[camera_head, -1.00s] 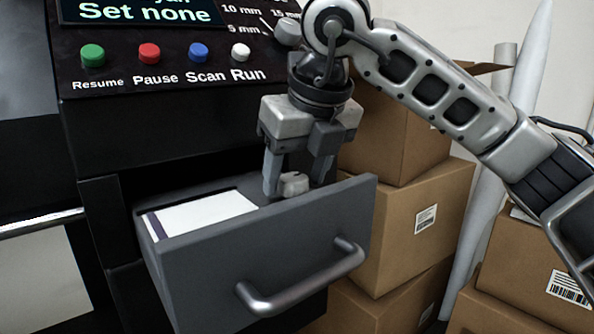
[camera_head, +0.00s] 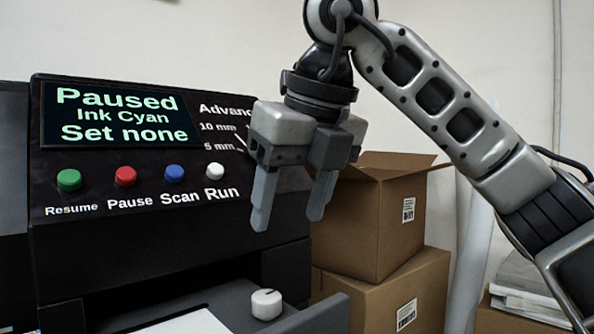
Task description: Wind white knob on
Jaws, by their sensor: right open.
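A white knob (camera_head: 266,304) stands upright in the open drawer (camera_head: 240,297), low in the head view, beside a white sheet. It has a dark mark on its top. My right gripper (camera_head: 290,222) hangs above the knob, open and empty, with its two fingers pointing down and clear of it. The control panel (camera_head: 100,190) has a display (camera_head: 118,116) reading "Paused, Ink Cyan, Set none". The "Advance" dial area, with 10 mm and 5 mm marks, is partly hidden behind my gripper. My left gripper is not in view.
Green (camera_head: 69,180), red (camera_head: 126,176), blue (camera_head: 174,173) and white (camera_head: 215,170) buttons line the panel. Cardboard boxes (camera_head: 370,225) stand stacked right of the machine, behind my right arm. The drawer juts out below the panel.

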